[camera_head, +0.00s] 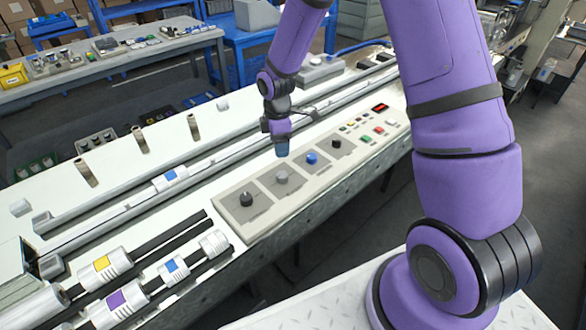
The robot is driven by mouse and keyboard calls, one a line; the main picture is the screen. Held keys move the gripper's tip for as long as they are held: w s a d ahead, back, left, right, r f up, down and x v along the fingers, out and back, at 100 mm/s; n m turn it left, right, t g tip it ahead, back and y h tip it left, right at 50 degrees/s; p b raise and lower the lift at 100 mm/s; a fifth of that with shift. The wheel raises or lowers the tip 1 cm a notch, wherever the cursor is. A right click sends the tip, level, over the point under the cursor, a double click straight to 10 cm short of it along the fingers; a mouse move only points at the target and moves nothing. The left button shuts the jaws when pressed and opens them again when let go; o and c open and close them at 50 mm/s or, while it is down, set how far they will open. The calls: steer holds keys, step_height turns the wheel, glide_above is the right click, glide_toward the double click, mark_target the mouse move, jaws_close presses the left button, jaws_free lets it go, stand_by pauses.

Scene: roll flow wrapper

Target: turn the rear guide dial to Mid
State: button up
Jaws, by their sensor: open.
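A beige control panel (262,225) on the machine's front edge carries a row of dials on grey plates. From near left to far right they are a black dial (246,199), a grey dial (281,177), a blue dial (311,158) and another black dial (335,144). The plate markings are too small to read, so I cannot tell which dial is the rear guide dial or where each one points. My gripper (282,150) is open and points down, just above the grey dial in the picture. It appears apart from the dial, and no held object shows.
Red, green and yellow buttons (365,140) and a red display (380,107) are at the panel's far end. Long rails run behind the panel. Upright posts (139,139) stand on the deck.

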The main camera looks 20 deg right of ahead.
mark_target(282, 174)
steer(key=f, duration=1.1)
steer(key=shift+s+f, duration=0.25)
steer(key=c, duration=0.9)
